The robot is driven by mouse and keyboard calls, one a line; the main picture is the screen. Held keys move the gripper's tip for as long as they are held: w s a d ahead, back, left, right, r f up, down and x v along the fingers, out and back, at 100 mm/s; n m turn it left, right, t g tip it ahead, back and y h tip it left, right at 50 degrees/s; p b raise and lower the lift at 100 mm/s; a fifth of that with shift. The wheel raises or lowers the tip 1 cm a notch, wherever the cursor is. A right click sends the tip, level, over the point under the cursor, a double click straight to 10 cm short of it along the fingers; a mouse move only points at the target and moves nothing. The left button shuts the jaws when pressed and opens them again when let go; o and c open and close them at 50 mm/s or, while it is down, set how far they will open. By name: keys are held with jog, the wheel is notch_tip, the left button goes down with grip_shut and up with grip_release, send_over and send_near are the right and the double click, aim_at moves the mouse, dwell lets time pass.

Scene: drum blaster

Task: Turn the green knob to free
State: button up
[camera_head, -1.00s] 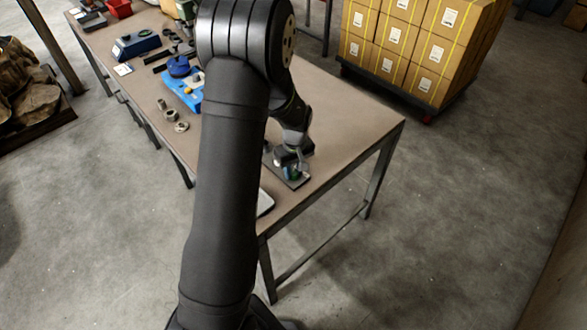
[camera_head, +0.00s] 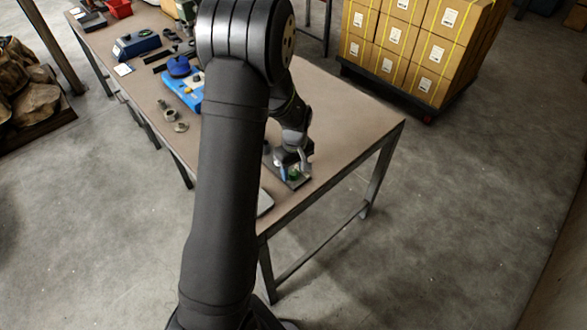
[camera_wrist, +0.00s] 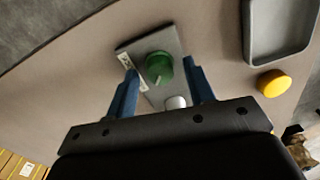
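The green knob (camera_wrist: 159,68) is round with a pale pointer line on top. It sits on a dark grey plate (camera_wrist: 133,44) with a small white label strip at its left. In the head view the knob (camera_head: 293,174) shows partly below my gripper (camera_head: 291,160). My gripper (camera_wrist: 159,70) is open, with one blue finger on each side of the knob in the wrist view. Gaps show between knob and fingers, and I cannot tell whether the tips are down at its height. A silver cylinder (camera_wrist: 176,102) is on the plate nearer my palm.
A grey tray (camera_wrist: 282,50) and a yellow round object (camera_wrist: 273,83) lie to the right in the wrist view. On the table (camera_head: 340,110), a blue device (camera_head: 184,88) and metal rings (camera_head: 170,114) stand further left. The table's right part is bare. Boxes (camera_head: 430,50) stand behind.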

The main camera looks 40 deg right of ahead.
aim_at(295, 171)
jog(key=shift+r, duration=0.1)
notch_tip(295, 171, up, 17)
jog(key=shift+d+r, duration=0.15)
jog(key=shift+d, duration=0.1)
dwell(0.8)
jog(key=f, duration=1.7)
jog(key=shift+a+f, duration=0.3)
jog(key=shift+r, duration=0.15)
